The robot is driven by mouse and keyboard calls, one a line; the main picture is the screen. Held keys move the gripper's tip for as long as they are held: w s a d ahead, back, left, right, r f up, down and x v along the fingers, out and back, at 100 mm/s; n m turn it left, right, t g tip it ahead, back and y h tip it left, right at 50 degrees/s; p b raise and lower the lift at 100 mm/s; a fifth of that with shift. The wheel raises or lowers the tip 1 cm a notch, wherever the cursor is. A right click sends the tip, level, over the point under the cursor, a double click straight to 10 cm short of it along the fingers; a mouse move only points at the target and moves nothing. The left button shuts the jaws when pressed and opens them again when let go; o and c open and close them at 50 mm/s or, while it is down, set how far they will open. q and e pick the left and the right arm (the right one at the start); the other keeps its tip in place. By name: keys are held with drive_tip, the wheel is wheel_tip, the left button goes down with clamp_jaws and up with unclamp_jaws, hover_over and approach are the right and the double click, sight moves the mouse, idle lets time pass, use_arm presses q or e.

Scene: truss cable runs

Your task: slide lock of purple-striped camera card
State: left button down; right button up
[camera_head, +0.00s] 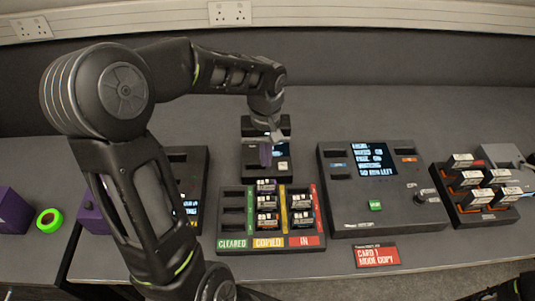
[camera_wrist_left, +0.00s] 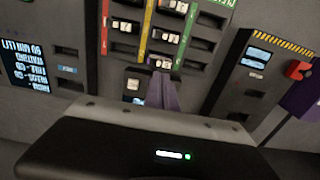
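The purple-striped camera card (camera_head: 266,186) lies in the top slot of the middle column of the sorting tray (camera_head: 229,222). In the left wrist view the card (camera_wrist_left: 160,63) shows just past my fingertips. My left gripper (camera_head: 265,160) points down over the small black device (camera_head: 252,127) behind the tray. Its purple fingers (camera_wrist_left: 162,85) look closed together, with nothing visible between them. I cannot tell whether they touch anything. The card's lock is too small to make out.
Other cards fill several tray slots. A large console (camera_head: 345,205) with a screen stands right of the tray, and a card rack (camera_head: 463,210) beyond it. A red sign (camera_head: 376,256) lies in front. Green tape (camera_head: 48,220) and a purple box (camera_head: 12,212) are at left.

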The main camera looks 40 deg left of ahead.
sight(266, 180)
use_arm(q)
drive_tip(key=shift+f+b, duration=2.15)
drive_tip(key=shift+f, duration=0.8)
drive_tip(key=shift+f+b, duration=0.55)
drive_tip(key=shift+f, duration=0.1)
drive_tip(key=shift+r, duration=0.15)
idle(0.5)
drive_tip(key=shift+s+a, duration=0.25)
drive_tip(key=shift+a, duration=0.05)
idle(0.5)
idle(0.6)
idle(0.4)
drive_tip(key=shift+s+a, duration=0.1)
drive_tip(key=shift+a, duration=0.05)
idle(0.6)
drive_tip(key=shift+b, duration=0.3)
